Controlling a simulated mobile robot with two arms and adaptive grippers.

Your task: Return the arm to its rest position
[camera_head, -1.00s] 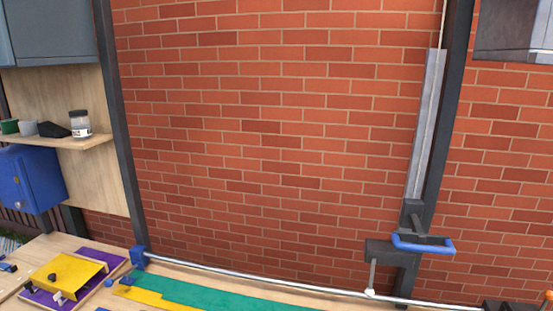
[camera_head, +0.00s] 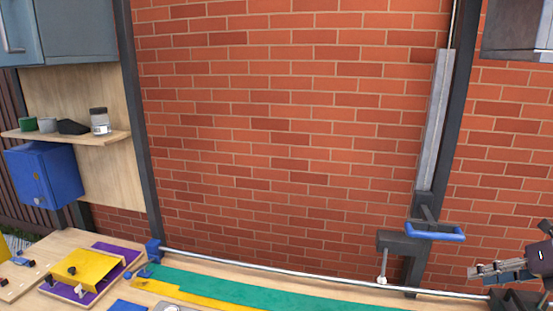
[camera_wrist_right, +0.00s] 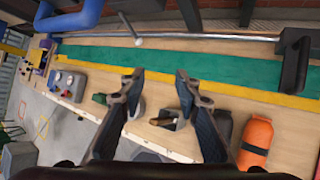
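My right gripper (camera_head: 498,270) comes in at the right edge of the head view, in front of the brick wall above the workbench. In the right wrist view its two fingers (camera_wrist_right: 158,80) are spread apart with nothing between them. They hang over the workbench (camera_wrist_right: 250,112), which lies below. My left gripper is not in either view.
A metal rail (camera_head: 300,277) and a green strip (camera_head: 240,290) run along the workbench. A blue-handled lever (camera_head: 435,232) stands near the right. A purple board with a yellow plate (camera_head: 78,267) lies at left. An orange cylinder (camera_wrist_right: 257,138) lies right of my fingers.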

